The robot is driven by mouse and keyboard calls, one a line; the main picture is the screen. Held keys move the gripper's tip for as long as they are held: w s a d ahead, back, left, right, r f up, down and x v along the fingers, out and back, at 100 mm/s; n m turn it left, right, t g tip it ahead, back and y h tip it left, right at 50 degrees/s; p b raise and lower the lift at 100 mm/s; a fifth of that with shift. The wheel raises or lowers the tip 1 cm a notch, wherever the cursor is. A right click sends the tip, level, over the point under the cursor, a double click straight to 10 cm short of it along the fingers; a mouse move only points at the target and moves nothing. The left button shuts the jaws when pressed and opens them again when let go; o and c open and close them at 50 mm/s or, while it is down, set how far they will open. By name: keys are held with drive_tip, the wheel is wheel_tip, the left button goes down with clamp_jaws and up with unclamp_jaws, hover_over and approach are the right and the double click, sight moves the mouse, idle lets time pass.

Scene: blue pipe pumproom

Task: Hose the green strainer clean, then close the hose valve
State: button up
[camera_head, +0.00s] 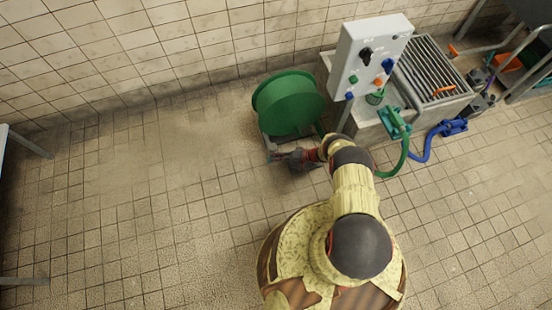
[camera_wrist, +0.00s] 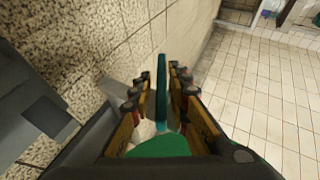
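My gripper (camera_head: 280,155) is low beside the green hose reel (camera_head: 288,103), in front of its stand. In the wrist view my gripper (camera_wrist: 160,75) has its fingers apart. A thin teal bar (camera_wrist: 161,85) stands between them, with what looks like a gap on each side. A green rounded piece (camera_wrist: 158,148) shows close to the camera; I cannot tell what it belongs to. A small green cup-like piece (camera_head: 375,97), perhaps the strainer, is below the grey panel. A green fitting (camera_head: 395,122) with a green hose (camera_head: 400,163) is at the sink's near edge.
The grey panel (camera_head: 368,50) carries several coloured knobs. Behind it is a sink with a slatted grate (camera_head: 432,70). A blue hose and fitting (camera_head: 455,127) are at right, near a rack (camera_head: 530,60). The tiled floor (camera_head: 140,200) at left is clear.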

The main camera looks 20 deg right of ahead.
drive_tip(key=o, duration=0.3)
drive_tip(key=shift+d, duration=0.1)
drive_tip(key=v, duration=1.2)
